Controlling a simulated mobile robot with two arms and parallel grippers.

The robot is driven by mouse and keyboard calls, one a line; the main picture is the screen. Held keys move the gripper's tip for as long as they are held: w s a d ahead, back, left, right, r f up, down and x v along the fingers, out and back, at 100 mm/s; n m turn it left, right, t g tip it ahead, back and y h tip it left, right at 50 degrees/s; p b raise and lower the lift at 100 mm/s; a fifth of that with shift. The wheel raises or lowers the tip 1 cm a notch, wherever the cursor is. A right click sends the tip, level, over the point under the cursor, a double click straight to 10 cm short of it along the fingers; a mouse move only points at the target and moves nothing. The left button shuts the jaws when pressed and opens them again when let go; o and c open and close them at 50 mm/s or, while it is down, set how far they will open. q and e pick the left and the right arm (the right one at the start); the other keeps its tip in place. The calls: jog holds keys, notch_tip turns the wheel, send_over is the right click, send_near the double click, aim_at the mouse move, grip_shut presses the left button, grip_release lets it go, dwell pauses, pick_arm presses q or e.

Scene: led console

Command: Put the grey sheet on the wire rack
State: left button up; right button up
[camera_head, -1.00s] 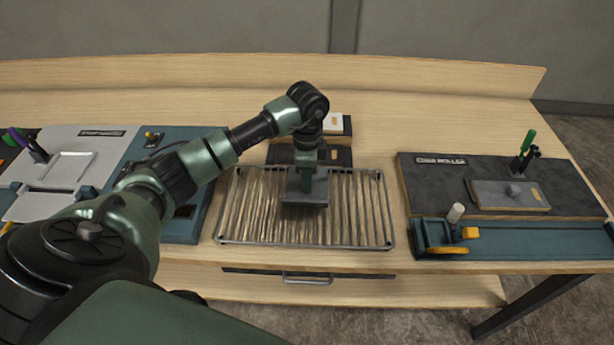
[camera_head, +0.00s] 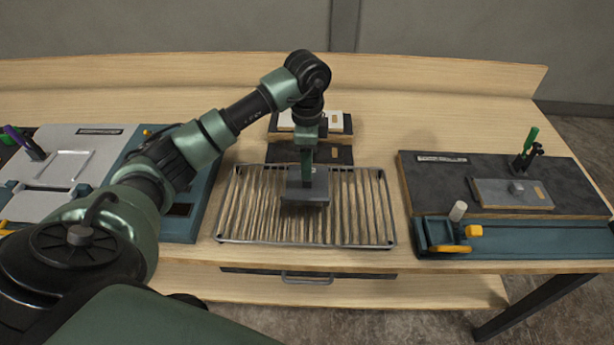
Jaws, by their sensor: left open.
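The grey sheet (camera_head: 292,197) is a small flat dark-grey plate. It appears to rest on the wire rack (camera_head: 362,240), in the upper middle part of its bars. My left gripper (camera_head: 307,180) points down over the sheet and is open, with its green fingers at the sheet's middle. The fingers hide part of the sheet, and I cannot tell whether they still touch it. My right gripper is out of view.
A dark board with a lighter grey plate (camera_head: 500,190) and a green-handled tool (camera_head: 527,145) stands at right, behind a teal fixture (camera_head: 540,240). A grey-and-teal console (camera_head: 65,165) is at left. White blocks (camera_head: 325,120) stand behind the rack. Bare wood lies between rack and right board.

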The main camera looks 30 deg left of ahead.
pick_arm(q)
notch_tip(320, 180, up, 7)
jog(key=shift+f+b, duration=0.2)
jog(key=shift+b, duration=0.15)
